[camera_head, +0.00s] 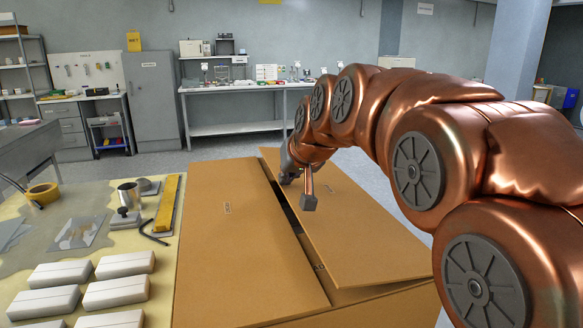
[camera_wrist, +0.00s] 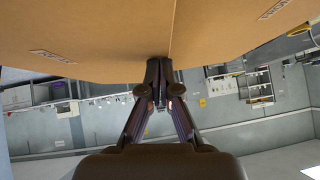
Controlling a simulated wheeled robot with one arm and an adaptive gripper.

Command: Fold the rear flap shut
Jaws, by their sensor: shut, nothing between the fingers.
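A large brown cardboard box has two long top flaps, a left flap (camera_head: 235,235) and a right flap (camera_head: 350,230). The left flap lies nearly level. My gripper (camera_head: 289,180) is low over the far part of the box, near this gap. In the wrist view my gripper (camera_wrist: 160,78) is shut and empty, its fingertips by the cardboard edge where two panels meet. Whether they touch is unclear. I cannot tell which panel is the rear flap.
A workbench (camera_head: 240,88) stands against the back wall. Floor between is clear.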

